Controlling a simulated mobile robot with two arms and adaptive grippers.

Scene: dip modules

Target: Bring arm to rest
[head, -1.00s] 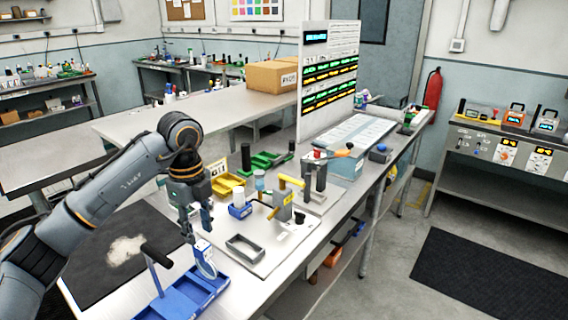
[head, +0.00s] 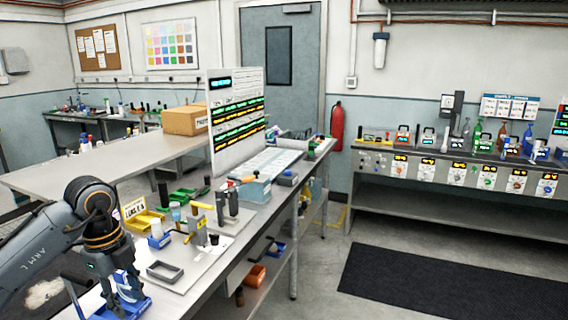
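My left arm comes in from the lower left of the head view. Its gripper (head: 127,294) points down over the blue tray (head: 100,312) at the near end of the workbench. The fingers overlap blue parts of the tray, so I cannot tell whether they are open, shut or holding something. My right arm and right gripper are not in view.
The workbench holds a grey open tray (head: 165,271), a yellow bin (head: 141,222), green bins (head: 186,196) and an upright display panel (head: 238,125). A cardboard box (head: 185,120) stands on the table behind. Open floor with a dark mat (head: 455,283) lies at right.

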